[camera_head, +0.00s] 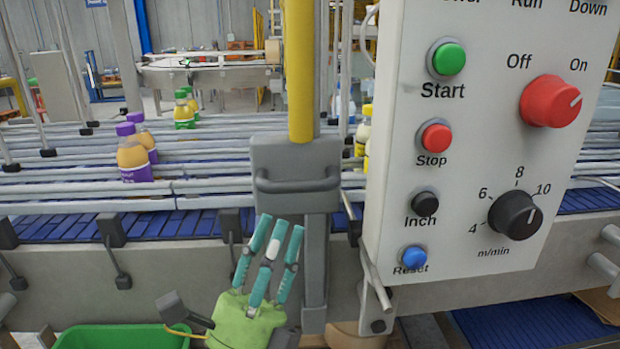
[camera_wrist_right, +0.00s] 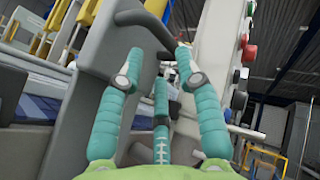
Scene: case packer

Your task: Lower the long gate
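The long gate appears to be the upright yellow bar (camera_head: 300,75) with a grey block (camera_head: 292,160) at its lower end, standing in front of the conveyor. A dark grey handle (camera_head: 298,185) crosses the block, and it also shows in the right wrist view (camera_wrist_right: 145,20). My right gripper (camera_head: 281,222) is just below the handle, its teal fingers pointing up. In the right wrist view its fingers (camera_wrist_right: 158,62) are spread apart with nothing between them, and the handle lies beyond the tips. I cannot tell whether any finger touches the block. My left gripper is not in view.
A grey control panel (camera_head: 398,130) with buttons and knobs stands close on the right. Blue conveyors with metal rails (camera_head: 80,187) carry purple-capped bottles (camera_head: 134,160) and green ones (camera_head: 184,115). A green bin (camera_head: 110,338) sits at the lower left.

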